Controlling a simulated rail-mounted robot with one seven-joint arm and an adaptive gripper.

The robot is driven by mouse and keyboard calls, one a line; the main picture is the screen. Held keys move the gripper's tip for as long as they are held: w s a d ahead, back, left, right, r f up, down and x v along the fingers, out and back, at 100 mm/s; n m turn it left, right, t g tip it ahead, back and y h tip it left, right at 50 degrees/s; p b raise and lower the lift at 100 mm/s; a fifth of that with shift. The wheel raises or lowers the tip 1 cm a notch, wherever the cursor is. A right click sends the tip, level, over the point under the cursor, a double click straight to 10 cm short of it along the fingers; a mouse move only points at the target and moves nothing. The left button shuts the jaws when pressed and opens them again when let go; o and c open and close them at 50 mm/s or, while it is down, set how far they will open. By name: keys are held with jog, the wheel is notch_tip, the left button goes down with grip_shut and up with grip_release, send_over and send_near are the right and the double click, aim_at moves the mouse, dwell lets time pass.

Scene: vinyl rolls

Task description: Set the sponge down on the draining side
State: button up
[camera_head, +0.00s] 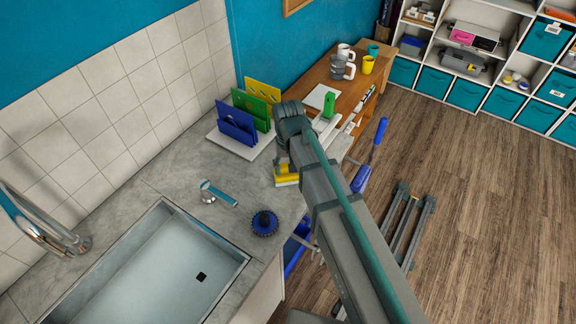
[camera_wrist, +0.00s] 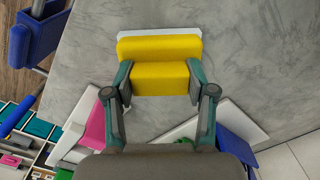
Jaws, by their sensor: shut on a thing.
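The sponge (camera_head: 287,175) is a yellow block with a white layer. In the wrist view the sponge (camera_wrist: 158,48) sits between both fingers of my gripper (camera_wrist: 160,78), which is shut on its sides. In the head view my gripper (camera_head: 282,157) is over the right part of the grey counter (camera_head: 170,180), and my arm hides part of it. The sponge is at or just above the counter; I cannot tell whether it touches. The sink (camera_head: 165,265) is at the lower left, apart from the sponge.
A white rack (camera_head: 243,148) with blue, green and yellow boards stands behind the sponge. A round blue brush (camera_head: 264,222) and a teal-handled tool (camera_head: 218,194) lie between sponge and sink. A wooden desk (camera_head: 318,75) with mugs stands beyond.

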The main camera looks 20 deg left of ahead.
jog(key=shift+f, duration=0.15)
dwell(0.3)
jog(key=o, duration=1.2)
jog(key=shift+o, duration=0.3)
jog(key=shift+o, duration=1.3)
jog(key=shift+r+p, duration=2.05)
jog(key=shift+r, duration=1.1)
jog(key=shift+r+p, duration=0.35)
jog(key=shift+r, duration=1)
